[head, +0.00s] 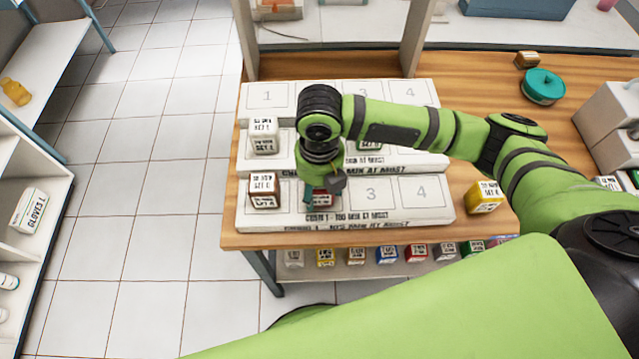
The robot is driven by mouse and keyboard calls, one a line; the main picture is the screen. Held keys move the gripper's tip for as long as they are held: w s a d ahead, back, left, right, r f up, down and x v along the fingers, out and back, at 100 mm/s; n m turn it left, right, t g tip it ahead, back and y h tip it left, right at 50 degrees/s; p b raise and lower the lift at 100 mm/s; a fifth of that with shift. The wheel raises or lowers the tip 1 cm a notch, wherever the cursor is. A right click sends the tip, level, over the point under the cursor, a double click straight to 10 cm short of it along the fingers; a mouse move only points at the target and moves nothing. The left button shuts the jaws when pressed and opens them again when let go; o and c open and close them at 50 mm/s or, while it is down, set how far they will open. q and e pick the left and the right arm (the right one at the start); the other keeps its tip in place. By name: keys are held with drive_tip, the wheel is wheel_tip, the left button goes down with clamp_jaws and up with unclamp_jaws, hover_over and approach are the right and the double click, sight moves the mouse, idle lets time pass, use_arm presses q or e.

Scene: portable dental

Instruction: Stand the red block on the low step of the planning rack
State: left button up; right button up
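The white planning rack (425,215) stands on the wooden table as steps with numbered places. A red block (322,197) with a white label is at place 2 of the low front step, partly hidden by my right gripper. My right gripper (322,190) points down with its fingers at the block's sides. Whether they press on it, and whether the block's base touches the step, I cannot tell. A brown block (263,190) stands at place 1 of the low step. Places 3 and 4 there are bare. My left gripper is not in view.
A white block (263,135) and a partly hidden green block (370,145) are on the middle step. A yellow block (485,197) sits right of the rack. Several blocks, one red (416,252), line the shelf below. A teal round container (543,86) stands back right.

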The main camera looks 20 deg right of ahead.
drive_tip(key=shift+r, duration=0.1)
wheel_tip(320, 180, up, 12)
drive_tip(key=shift+w+r+b, duration=0.1)
drive_tip(key=shift+b, duration=0.35)
idle(0.4)
